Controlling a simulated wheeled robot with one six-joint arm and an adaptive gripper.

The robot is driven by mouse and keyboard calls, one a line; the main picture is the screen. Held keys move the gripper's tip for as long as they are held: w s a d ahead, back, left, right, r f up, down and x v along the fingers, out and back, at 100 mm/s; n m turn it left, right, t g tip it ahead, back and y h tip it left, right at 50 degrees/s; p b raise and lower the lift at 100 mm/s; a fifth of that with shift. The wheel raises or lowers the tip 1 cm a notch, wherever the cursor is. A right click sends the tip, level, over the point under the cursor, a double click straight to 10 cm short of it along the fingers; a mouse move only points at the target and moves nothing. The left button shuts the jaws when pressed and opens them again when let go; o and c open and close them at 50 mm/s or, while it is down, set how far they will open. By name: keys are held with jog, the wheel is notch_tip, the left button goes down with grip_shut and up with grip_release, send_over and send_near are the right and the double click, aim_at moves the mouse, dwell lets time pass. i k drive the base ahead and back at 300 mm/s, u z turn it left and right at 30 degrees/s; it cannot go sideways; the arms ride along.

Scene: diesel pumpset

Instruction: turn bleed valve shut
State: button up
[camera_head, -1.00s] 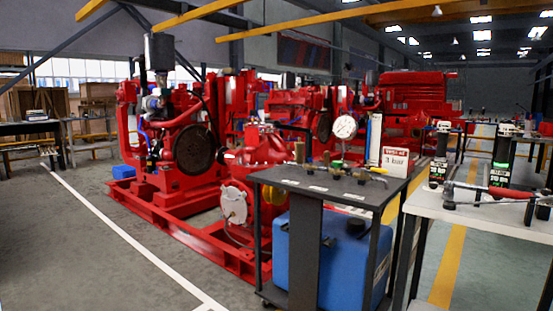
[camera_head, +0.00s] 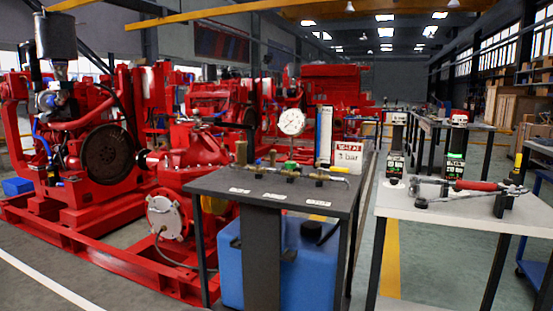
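A brass manifold with several small valves (camera_head: 290,173) runs along the top of the dark test bench (camera_head: 212,180). White labels (camera_head: 274,196) lie along the bench's front edge, too small to read. A round white pressure gauge (camera_head: 292,122) stands above the manifold. A sign (camera_head: 349,155) reading 3 bar stands at the bench's right end. I cannot tell which valve is the bleed valve or how its handle is set. My gripper is not in view.
A blue tank (camera_head: 300,265) sits under the bench. Red pumpsets (camera_head: 95,150) stand behind and left. A white table (camera_head: 450,208) on the right holds a torque wrench (camera_head: 470,186) and instruments (camera_head: 396,148). Open floor lies at the lower left, with a narrow gap between bench and table.

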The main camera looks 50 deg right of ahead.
aim_at(289, 165)
jog(key=z, duration=0.4)
jog(key=i, duration=0.8)
jog(key=z, duration=0.75)
